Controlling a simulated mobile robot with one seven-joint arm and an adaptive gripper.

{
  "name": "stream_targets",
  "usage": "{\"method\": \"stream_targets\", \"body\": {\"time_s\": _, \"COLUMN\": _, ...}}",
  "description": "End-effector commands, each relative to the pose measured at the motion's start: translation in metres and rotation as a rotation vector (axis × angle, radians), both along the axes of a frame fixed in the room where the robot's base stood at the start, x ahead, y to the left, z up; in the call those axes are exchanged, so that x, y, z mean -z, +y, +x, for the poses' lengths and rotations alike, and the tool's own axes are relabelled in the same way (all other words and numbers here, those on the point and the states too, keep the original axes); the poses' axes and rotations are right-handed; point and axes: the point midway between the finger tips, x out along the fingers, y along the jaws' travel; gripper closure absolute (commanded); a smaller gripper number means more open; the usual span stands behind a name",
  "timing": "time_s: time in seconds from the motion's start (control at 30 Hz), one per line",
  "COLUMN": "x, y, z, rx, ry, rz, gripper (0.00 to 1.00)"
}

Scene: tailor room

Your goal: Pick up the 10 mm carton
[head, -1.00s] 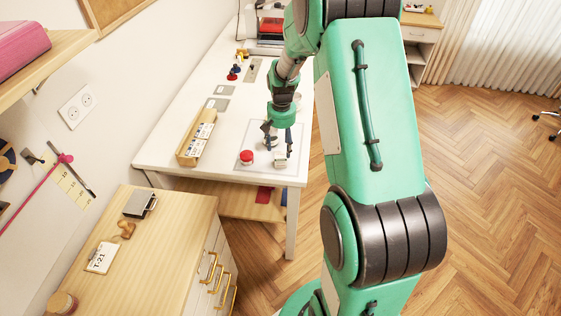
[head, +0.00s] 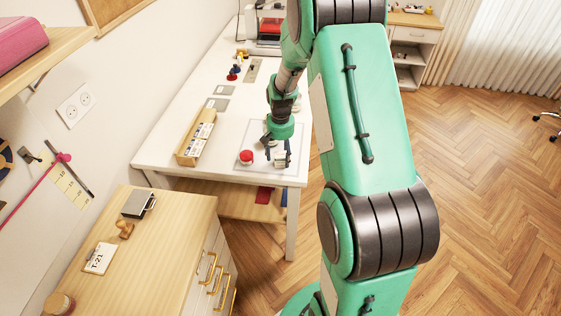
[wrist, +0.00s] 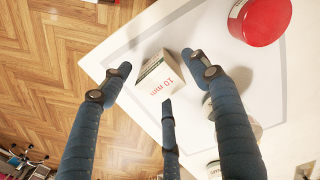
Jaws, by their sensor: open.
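The 10 mm carton (wrist: 160,78) is a small white box with red "10 mm" lettering, resting on a grey-bordered white mat in the wrist view. In the head view the carton (head: 280,161) is near the front edge of the white table. My gripper (wrist: 165,85) is open, its blue-grey fingers spread around the carton, one at each side and one below it in the picture. No finger clearly touches it. In the head view my gripper (head: 279,150) points down over the mat, and its fingers partly cover the carton.
A red-lidded round tin (wrist: 262,20) stands near the carton; it also shows in the head view (head: 246,157). Pale round items (wrist: 210,105) lie partly behind a finger. A wooden tray of white cartons (head: 195,142) is to the left. The table edge is close.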

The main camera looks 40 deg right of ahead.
Motion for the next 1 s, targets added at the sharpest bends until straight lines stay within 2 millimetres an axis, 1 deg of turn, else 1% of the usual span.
{"method": "stream_targets", "body": {"time_s": 0.03, "x": 0.0057, "y": -0.0001, "z": -0.0001, "rx": 0.0, "ry": 0.001, "rz": 0.001, "gripper": 0.39}}
{"method": "stream_targets", "body": {"time_s": 0.17, "x": 0.0113, "y": -0.0001, "z": 0.0001, "rx": 0.0, "ry": 0.0, "rz": 0.0, "gripper": 0.39}}
{"method": "stream_targets", "body": {"time_s": 0.7, "x": 0.0113, "y": -0.0002, "z": 0.0002, "rx": 0.0, "ry": -0.001, "rz": -0.001, "gripper": 0.39}}
{"method": "stream_targets", "body": {"time_s": 0.77, "x": 0.0113, "y": -0.0002, "z": 0.0002, "rx": 0.0, "ry": -0.001, "rz": -0.001, "gripper": 0.49}}
{"method": "stream_targets", "body": {"time_s": 0.8, "x": 0.0113, "y": -0.0002, "z": 0.0002, "rx": 0.0, "ry": -0.001, "rz": -0.001, "gripper": 0.57}}
{"method": "stream_targets", "body": {"time_s": 0.87, "x": 0.0113, "y": -0.0002, "z": 0.0002, "rx": 0.0, "ry": -0.001, "rz": -0.001, "gripper": 0.69}}
{"method": "stream_targets", "body": {"time_s": 0.93, "x": 0.0113, "y": -0.0002, "z": 0.0002, "rx": 0.0, "ry": -0.001, "rz": -0.001, "gripper": 0.83}}
{"method": "stream_targets", "body": {"time_s": 0.97, "x": 0.0113, "y": -0.0002, "z": 0.0002, "rx": 0.0, "ry": -0.001, "rz": -0.001, "gripper": 0.88}}
{"method": "stream_targets", "body": {"time_s": 1.0, "x": 0.0114, "y": -0.0002, "z": 0.0002, "rx": 0.0, "ry": -0.001, "rz": -0.001, "gripper": 0.88}}
